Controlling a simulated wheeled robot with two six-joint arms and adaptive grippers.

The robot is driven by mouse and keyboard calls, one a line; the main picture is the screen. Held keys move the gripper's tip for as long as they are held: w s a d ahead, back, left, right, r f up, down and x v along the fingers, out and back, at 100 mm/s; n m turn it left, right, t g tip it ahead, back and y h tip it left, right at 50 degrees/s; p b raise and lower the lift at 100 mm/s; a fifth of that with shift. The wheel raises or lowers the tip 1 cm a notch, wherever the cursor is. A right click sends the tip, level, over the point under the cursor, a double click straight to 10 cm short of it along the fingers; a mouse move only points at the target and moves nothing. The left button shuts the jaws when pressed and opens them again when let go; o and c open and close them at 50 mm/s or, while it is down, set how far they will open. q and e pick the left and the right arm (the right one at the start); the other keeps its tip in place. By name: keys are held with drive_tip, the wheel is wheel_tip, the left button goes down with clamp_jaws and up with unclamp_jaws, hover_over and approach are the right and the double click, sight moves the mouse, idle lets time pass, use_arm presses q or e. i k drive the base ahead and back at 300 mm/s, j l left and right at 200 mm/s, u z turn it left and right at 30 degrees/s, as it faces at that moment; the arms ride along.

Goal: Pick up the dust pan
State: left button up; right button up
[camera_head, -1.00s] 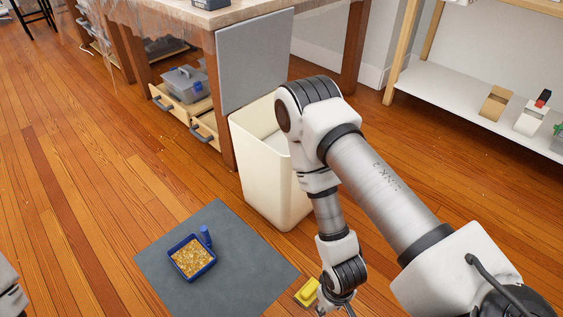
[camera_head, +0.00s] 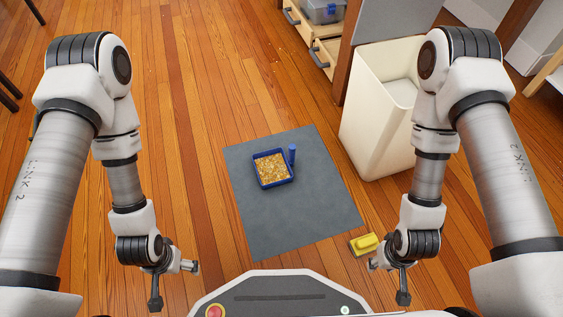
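The blue dust pan (camera_head: 291,157) lies on a grey mat (camera_head: 283,225) on the floor, with its handle toward the upper right. Its tray is filled with yellow-brown bits. My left gripper (camera_head: 174,287) hangs low at the left, off the mat and apart from the pan, with its fingers spread and nothing between them. My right gripper (camera_head: 388,284) hangs at the right, beside a yellow object (camera_head: 365,244), also with fingers spread. I cannot tell whether it touches the yellow object.
A cream bin (camera_head: 362,131) stands right of the mat, near my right arm. Open wooden drawers (camera_head: 313,38) and a table leg are behind it. The wooden floor left of the mat is clear.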

sight(272, 167)
drive_tip(key=i+j+z, duration=0.1)
drive_tip(key=z, duration=0.3)
drive_tip(key=i+j+z, duration=0.1)
drive_tip(key=j+z, duration=0.45)
drive_tip(key=z, duration=0.2)
drive_tip(key=j+z, duration=0.25)
drive_tip(key=z, duration=0.15)
drive_tip(key=j+z, duration=0.15)
drive_tip(key=j, duration=0.8)
drive_tip(key=k+j+z, duration=0.15)
drive_tip(key=j, duration=0.75)
